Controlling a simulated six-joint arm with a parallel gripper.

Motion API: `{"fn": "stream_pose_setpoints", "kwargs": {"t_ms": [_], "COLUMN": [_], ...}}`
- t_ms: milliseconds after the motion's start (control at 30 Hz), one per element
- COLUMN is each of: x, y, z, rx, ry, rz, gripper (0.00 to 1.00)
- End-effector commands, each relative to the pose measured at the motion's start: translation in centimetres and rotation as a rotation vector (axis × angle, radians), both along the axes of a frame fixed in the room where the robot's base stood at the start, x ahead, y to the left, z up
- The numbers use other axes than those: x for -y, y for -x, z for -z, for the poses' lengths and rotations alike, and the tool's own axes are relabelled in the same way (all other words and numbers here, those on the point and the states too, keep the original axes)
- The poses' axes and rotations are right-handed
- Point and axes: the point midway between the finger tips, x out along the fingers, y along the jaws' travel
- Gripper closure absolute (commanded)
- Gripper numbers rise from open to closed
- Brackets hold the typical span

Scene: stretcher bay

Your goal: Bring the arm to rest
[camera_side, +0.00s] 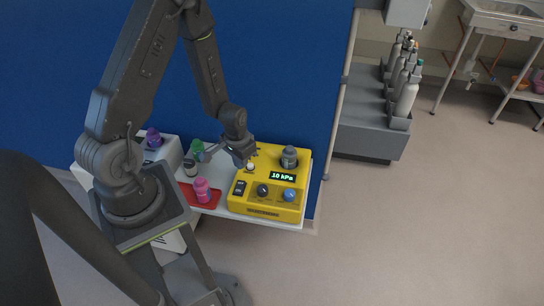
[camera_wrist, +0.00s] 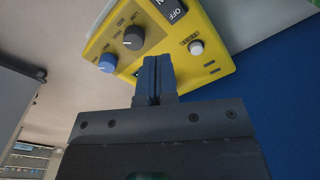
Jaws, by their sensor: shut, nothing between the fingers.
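My gripper (camera_wrist: 153,80) is shut and empty, its two fingers pressed together in the wrist view. In the side view my gripper (camera_side: 248,164) is over the back left part of a yellow device (camera_side: 266,213). The device has a lit display reading 10 kPa (camera_side: 283,177), a black knob (camera_side: 262,190), a blue knob (camera_side: 290,194), a black switch (camera_side: 240,187) and a white button (camera_side: 250,167). In the wrist view the switch (camera_wrist: 172,10) reads OFF, and the white button (camera_wrist: 196,47) is right of the fingers. I cannot tell whether the fingers touch the device.
A white table (camera_side: 222,211) carries the device, a red tray (camera_side: 205,201) with a pink bottle (camera_side: 202,189), a green-topped bottle (camera_side: 196,147) and a purple-topped bottle (camera_side: 153,138). A blue wall (camera_side: 285,70) stands behind. Gas cylinders (camera_side: 406,97) stand right; the floor at right is clear.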

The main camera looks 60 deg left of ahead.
Motion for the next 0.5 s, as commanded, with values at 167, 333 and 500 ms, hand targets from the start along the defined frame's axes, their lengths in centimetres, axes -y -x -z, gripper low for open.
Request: {"fn": "stream_pose_setpoints", "kwargs": {"t_ms": [167, 333, 500], "x": [1.7, 4.3, 7.1], "y": [-2.5, -2.9, -1.8], "z": [-7.7, -14.7, -21.0], "rx": [0.084, 0.156, 0.231], "ry": [-0.035, -0.053, -0.063], "rz": [0.045, 0.086, 0.125], "gripper": [1.0, 1.0, 1.0]}}
